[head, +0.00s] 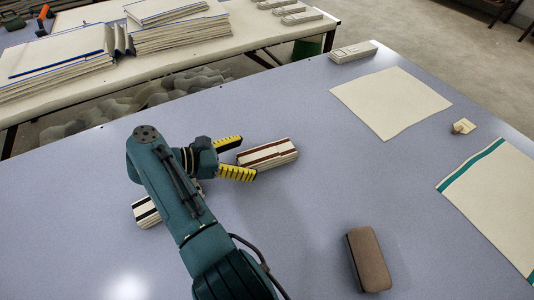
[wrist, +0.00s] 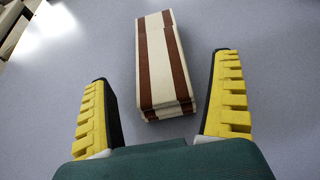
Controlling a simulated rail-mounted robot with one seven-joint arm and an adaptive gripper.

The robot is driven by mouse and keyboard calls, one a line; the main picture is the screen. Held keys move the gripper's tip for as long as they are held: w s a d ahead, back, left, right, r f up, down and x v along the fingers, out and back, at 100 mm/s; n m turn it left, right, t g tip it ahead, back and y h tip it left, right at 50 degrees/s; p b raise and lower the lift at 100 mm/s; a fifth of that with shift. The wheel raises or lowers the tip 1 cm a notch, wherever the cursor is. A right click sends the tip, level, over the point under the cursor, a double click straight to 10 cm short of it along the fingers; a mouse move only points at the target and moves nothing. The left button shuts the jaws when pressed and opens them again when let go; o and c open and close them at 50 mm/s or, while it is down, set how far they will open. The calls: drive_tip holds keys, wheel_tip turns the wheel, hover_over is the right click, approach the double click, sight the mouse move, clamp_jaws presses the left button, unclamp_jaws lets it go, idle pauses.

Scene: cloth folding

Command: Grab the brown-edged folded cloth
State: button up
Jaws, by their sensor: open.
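The brown-edged folded cloth (head: 268,154) is a small cream block with brown stripes lying on the blue-grey table. In the wrist view the cloth (wrist: 163,65) lies lengthwise ahead of my gripper, between the lines of the two fingers. My gripper (head: 240,158) is open, its yellow-and-black fingers pointing at the near end of the cloth. In the wrist view my gripper (wrist: 165,95) has empty space between its fingers, and no contact with the cloth shows.
A black-striped folded cloth (head: 147,212) lies partly behind my arm. A brown case-like block (head: 368,259) lies at the front right. A flat cream cloth (head: 390,102) and a green-edged cloth (head: 497,200) lie to the right. Stacked cloths (head: 180,35) sit on another table behind.

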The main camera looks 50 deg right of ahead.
sight(254, 156)
drive_tip(key=x, duration=0.4)
drive_tip(key=shift+s+d+f, duration=0.1)
drive_tip(key=shift+s+d, duration=0.05)
drive_tip(key=shift+c, duration=0.5)
drive_tip(key=c, duration=1.2)
drive_tip(key=shift+c, duration=0.2)
